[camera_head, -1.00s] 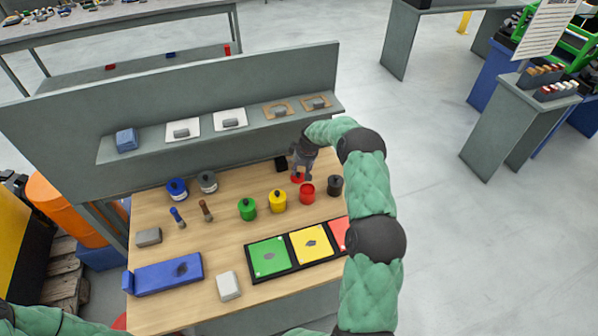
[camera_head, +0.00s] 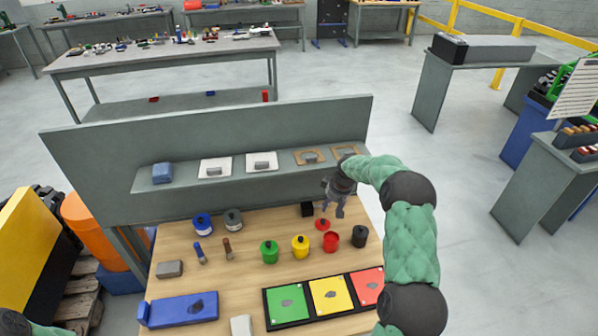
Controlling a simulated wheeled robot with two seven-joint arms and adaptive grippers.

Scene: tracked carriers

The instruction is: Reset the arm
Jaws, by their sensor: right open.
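My right arm comes in from the lower right in green padding with dark joints. My right gripper (camera_head: 335,203) is open and empty, pointing down over the back right of the wooden table (camera_head: 225,275). It is just above and behind a red lid (camera_head: 323,225) and an open red pot (camera_head: 330,241). A black block (camera_head: 307,209) is just left of it. A dark pot (camera_head: 360,236) stands to its right. Only a dark and green part of my left arm shows at the lower left edge; its gripper is out of view.
A grey shelf (camera_head: 235,176) with a back panel stands behind the table. Yellow (camera_head: 300,247), green (camera_head: 269,251) and blue (camera_head: 202,225) pots stand on the table. A tray (camera_head: 267,318) holds green, yellow and red panels. A blue case (camera_head: 178,311) lies at front left.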

